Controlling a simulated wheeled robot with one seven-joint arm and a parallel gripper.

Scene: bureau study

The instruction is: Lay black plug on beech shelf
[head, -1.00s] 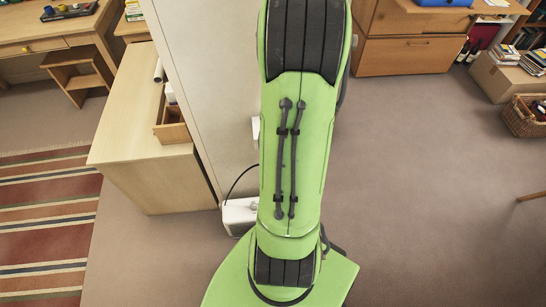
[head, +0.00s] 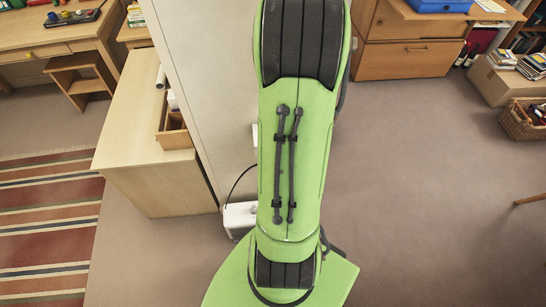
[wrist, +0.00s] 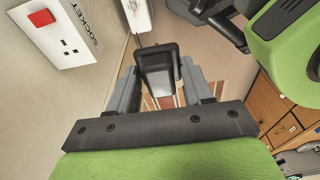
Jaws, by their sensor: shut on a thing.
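My gripper (wrist: 158,68) shows in the wrist view with its grey fingers shut on the black plug (wrist: 157,52). The plug sits between the two fingertips, apart from the wall. A white wall socket (wrist: 62,38) with a red switch and the label SOCKET is at the upper left of that view, its holes empty. In the head view my green arm hides the gripper and the plug. I cannot tell for certain which surface is the beech shelf; a light wood cabinet (head: 130,120) stands left of the pale wall panel.
A white box (head: 238,215) with a black cable lies on the floor by the panel (head: 195,60). A wooden drawer unit (head: 405,57) and a basket (head: 524,120) are at the right. Carpet between is clear.

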